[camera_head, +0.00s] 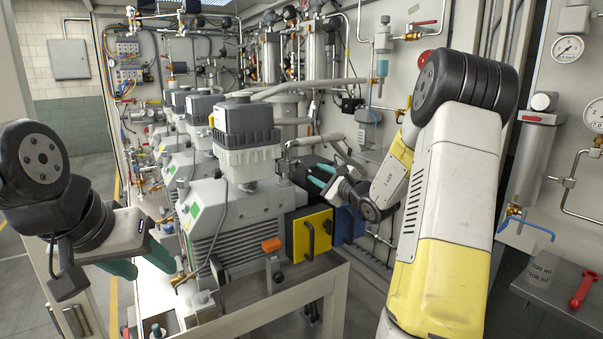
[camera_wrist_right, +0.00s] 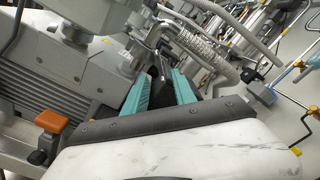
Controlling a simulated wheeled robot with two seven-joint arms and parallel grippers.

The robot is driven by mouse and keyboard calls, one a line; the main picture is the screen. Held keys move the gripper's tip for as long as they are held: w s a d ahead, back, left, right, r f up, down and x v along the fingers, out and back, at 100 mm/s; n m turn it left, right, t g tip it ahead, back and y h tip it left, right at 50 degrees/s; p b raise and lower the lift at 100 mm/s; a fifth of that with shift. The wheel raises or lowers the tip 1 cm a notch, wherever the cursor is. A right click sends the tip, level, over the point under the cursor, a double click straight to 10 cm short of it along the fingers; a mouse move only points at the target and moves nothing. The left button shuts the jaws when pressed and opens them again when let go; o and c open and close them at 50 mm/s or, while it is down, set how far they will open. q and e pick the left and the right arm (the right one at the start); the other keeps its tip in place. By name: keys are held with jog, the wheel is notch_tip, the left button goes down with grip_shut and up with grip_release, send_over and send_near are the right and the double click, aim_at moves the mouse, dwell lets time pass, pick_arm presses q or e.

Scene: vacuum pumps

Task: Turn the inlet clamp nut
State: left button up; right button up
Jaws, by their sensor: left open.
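The nearest vacuum pump (camera_head: 235,205) stands on a bench in the middle of the head view, with a dark grey motor cap on top. Its inlet fitting and metal pipe elbow (camera_head: 300,146) are on the right side. The clamp nut itself is too small to make out. My right gripper (camera_head: 318,176) is beside this fitting, its teal fingers pointing at it. In the right wrist view, the fingers (camera_wrist_right: 158,82) are parted, with dark parts beyond the gap and a corrugated metal hose (camera_wrist_right: 190,38) past the tips. Contact cannot be told. My left gripper (camera_head: 148,258) is open and empty, left of the pump.
Several similar pumps (camera_head: 203,115) stand in a row behind. Pipes and gauges (camera_head: 568,48) line the right wall.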

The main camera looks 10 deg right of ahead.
aim_at(305, 167)
jog(key=shift+s+d, duration=0.25)
jog(key=shift+s, duration=0.35)
jog(key=shift+w+a+n, duration=0.25)
jog(key=shift+w+n, duration=0.25)
jog(key=shift+x, duration=3.5)
